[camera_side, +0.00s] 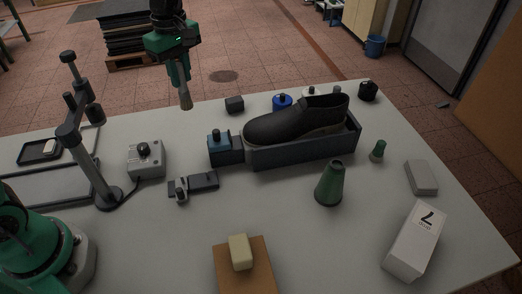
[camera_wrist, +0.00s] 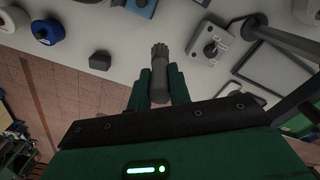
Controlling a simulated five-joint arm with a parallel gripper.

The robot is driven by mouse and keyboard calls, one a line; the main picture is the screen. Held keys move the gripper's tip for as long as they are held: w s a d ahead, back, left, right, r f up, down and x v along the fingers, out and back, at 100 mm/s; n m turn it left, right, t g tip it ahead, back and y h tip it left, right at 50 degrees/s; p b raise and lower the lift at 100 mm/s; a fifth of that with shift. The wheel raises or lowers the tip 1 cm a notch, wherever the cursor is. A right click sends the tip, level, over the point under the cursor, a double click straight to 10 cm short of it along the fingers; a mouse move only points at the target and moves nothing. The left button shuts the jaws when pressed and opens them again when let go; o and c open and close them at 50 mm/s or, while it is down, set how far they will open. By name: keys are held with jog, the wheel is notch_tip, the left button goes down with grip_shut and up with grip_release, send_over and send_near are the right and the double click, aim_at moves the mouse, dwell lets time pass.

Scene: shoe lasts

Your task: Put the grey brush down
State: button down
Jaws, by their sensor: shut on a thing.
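My gripper (camera_side: 184,82) is at the back of the table, high in the side view, with its fingers pointing down. It is shut on the grey brush (camera_side: 186,102), a short thick cylinder held upright below the fingers. In the wrist view the brush (camera_wrist: 159,66) sticks out between the green fingers (camera_wrist: 158,92), with its bristle end away from the gripper. The brush appears to be in the air, apart from the table; its height over the surface is hard to tell.
A black shoe (camera_side: 295,122) sits in a dark tray (camera_side: 305,150). A small dark block (camera_side: 234,104), a grey switch box (camera_side: 146,158), a lamp stand (camera_side: 88,160), a green cone (camera_side: 330,184) and a white box (camera_side: 414,243) stand around.

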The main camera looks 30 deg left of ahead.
aim_at(184, 90)
jog(key=shift+d+f, duration=0.1)
jog(key=shift+f, duration=1.85)
jog(key=w+a+f, duration=0.4)
jog(key=a+f, duration=0.6)
jog(key=f, duration=0.1)
jog(key=shift+w+a, duration=0.25)
jog(key=shift+a, duration=0.1)
jog(key=shift+f, duration=0.15)
jog(key=c, duration=1.3)
grip_release()
notch_tip(184, 90, up, 12)
jog(key=shift+r, duration=0.2)
